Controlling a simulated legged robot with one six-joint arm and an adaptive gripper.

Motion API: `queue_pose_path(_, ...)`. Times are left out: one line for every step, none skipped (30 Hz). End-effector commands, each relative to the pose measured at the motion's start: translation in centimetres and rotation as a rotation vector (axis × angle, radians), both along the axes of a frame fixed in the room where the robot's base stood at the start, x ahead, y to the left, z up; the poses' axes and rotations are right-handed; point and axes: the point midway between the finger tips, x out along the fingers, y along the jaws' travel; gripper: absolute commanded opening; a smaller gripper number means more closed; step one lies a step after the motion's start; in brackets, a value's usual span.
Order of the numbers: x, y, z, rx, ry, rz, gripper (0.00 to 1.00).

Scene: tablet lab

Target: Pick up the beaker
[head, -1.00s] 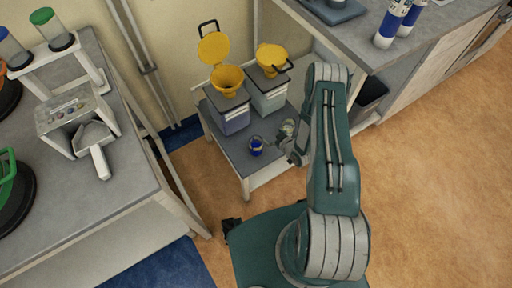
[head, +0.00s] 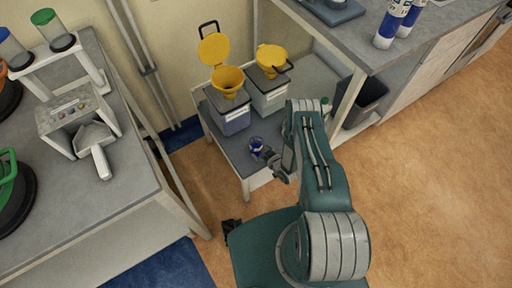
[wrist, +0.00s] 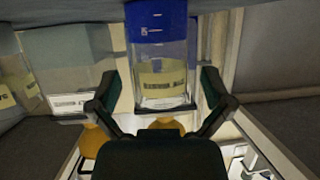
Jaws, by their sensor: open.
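The beaker (head: 256,146) is a small clear vessel with blue in it, standing near the front of the low grey table (head: 238,158). In the wrist view, which looks upside down, the beaker (wrist: 160,65) shows large, with the blue part at the top and a yellowish label. My gripper (wrist: 160,88) is open, its two dark fingers on either side of the beaker's clear end. A gap shows between each finger and the glass. In the head view my gripper (head: 269,158) is beside the beaker, on its right, and partly covers it.
Two containers with yellow funnels (head: 228,80) (head: 271,57) stand behind the beaker on the low table. A bench with a white device (head: 75,115) is on the left. A counter (head: 375,45) and a dark bin (head: 364,100) are on the right.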

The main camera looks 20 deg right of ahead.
Motion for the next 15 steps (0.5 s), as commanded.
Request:
queue_pose_path(0.6, 0.4, -0.5, -0.001, 0.0, 0.003, 1.0)
queue_pose_path(1.0, 0.5, -0.7, -0.001, -0.001, 0.003, 1.0)
queue_pose_path(1.5, 0.7, -0.9, -0.001, -0.002, 0.002, 1.0)
queue_pose_path(1.9, 0.8, -1.0, -0.001, -0.002, 0.002, 1.0)
queue_pose_path(2.1, 0.9, -1.1, 0.0, 0.0, 0.001, 1.0)
queue_pose_path(2.4, 1.1, -1.3, 0.0, 0.0, 0.002, 1.0)
queue_pose_path(2.6, 1.2, -1.4, 0.0, 0.0, 0.001, 1.0)
queue_pose_path(2.7, 1.2, -1.4, -0.001, 0.001, 0.001, 1.0)
queue_pose_path(2.7, 1.2, -1.5, -0.001, 0.002, 0.0, 1.0)
queue_pose_path(2.8, 1.2, -1.5, -0.001, 0.002, 0.0, 1.0)
queue_pose_path(2.8, 1.2, -1.5, 0.0, 0.002, 0.0, 1.0)
queue_pose_path(2.8, 1.2, -1.4, 0.0, 0.002, 0.0, 1.0)
queue_pose_path(2.8, 1.2, -1.4, 0.0, 0.002, 0.0, 1.0)
queue_pose_path(2.8, 1.2, -1.4, 0.0, 0.002, 0.0, 1.0)
queue_pose_path(2.8, 1.2, -1.4, 0.0, 0.002, 0.0, 0.96)
